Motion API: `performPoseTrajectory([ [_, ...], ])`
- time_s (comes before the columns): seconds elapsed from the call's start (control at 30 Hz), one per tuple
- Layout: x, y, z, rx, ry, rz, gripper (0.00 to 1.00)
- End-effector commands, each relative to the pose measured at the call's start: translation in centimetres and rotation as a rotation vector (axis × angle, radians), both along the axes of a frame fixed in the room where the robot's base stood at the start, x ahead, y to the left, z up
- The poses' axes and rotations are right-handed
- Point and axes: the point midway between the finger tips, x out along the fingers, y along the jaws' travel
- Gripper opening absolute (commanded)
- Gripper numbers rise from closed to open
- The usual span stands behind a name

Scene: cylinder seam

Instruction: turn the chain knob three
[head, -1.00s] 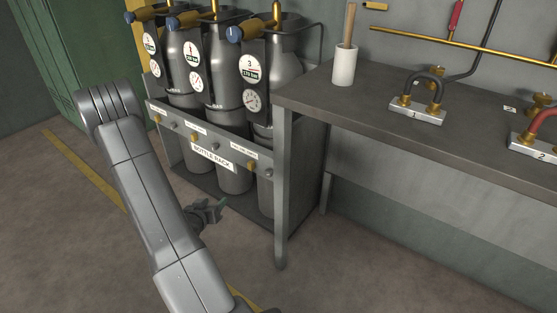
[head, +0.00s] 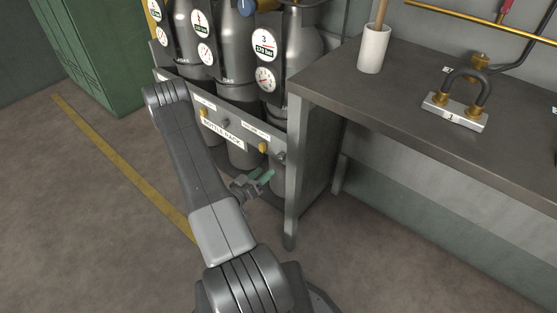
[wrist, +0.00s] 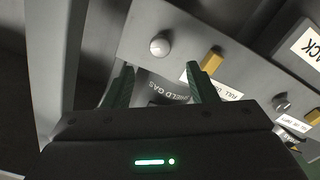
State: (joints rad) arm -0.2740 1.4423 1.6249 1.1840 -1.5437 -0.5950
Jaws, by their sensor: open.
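A round grey knob (wrist: 160,46) sits on the rack's front rail, at the bottle 3 end; I take it as chain knob three. It also shows in the head view (head: 281,158) at the rail's right end. My gripper (wrist: 160,70) is open and empty, its two green fingers pointing at the rail. In the wrist view the knob appears just beyond the fingertips, between their lines, apart from them. In the head view my gripper (head: 265,177) is in front of and below the rail's right end. Bottle 3 (head: 292,52) stands behind the rail with its dial and tag.
A brass piece (wrist: 212,60) sits beside the knob, with a white label near the right finger. Another grey knob (wrist: 281,101) is further right. The workbench (head: 400,95) and its front leg (head: 291,190) stand close to the right of my gripper. Open floor lies left.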

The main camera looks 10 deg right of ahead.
Motion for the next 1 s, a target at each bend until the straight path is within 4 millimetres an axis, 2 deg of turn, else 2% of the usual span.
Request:
performPoseTrajectory([
  [0.2, 2.6, -3.6, -0.1, 0.000, -0.002, -0.004, 0.52],
  [0.4, 4.6, -6.0, -0.1, 0.001, -0.002, -0.002, 0.52],
  [0.6, 5.5, -7.0, 0.0, 0.001, 0.000, 0.001, 0.52],
  [0.87, 5.6, -7.1, 0.0, 0.000, 0.000, 0.001, 0.52],
  [0.9, 5.6, -7.1, 0.0, 0.000, 0.000, 0.001, 0.50],
  [1.0, 5.6, -7.1, 0.0, 0.000, 0.000, 0.001, 0.30],
])
